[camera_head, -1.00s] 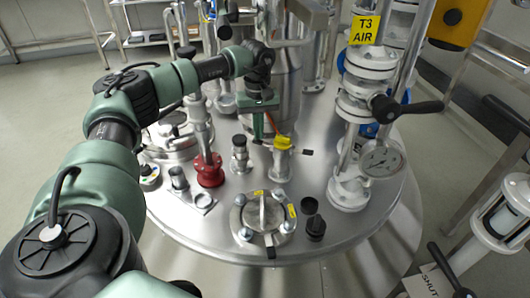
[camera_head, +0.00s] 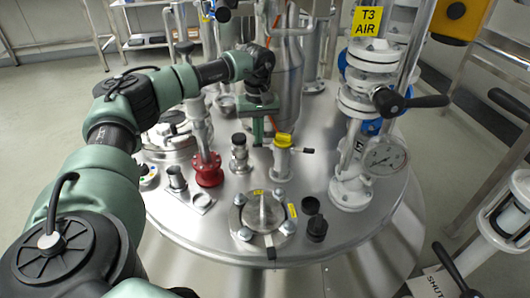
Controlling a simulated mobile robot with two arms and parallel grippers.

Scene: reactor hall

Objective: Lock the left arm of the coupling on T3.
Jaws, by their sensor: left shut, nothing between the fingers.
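The coupling (camera_head: 282,158) is a small upright steel fitting with a yellow top, standing on the domed steel vessel lid. One black-tipped coupling arm (camera_head: 306,151) sticks out to its right, roughly level. The left coupling arm cannot be made out; my gripper is in front of that side. My left gripper (camera_head: 265,143), green, points down just left of the coupling, with its fingers shut and empty. I cannot tell whether the fingers touch the coupling. A yellow sign reading T3 AIR (camera_head: 366,21) hangs on the piping to the right. My right gripper is not in view.
A capped steel fitting (camera_head: 239,153) and a red-flanged pipe (camera_head: 208,170) stand left of the coupling. A round bolted hatch (camera_head: 262,215) lies in front. A tall steel cylinder (camera_head: 284,80) rises behind. A valve with a black handle (camera_head: 412,101) and a gauge (camera_head: 386,155) stand right.

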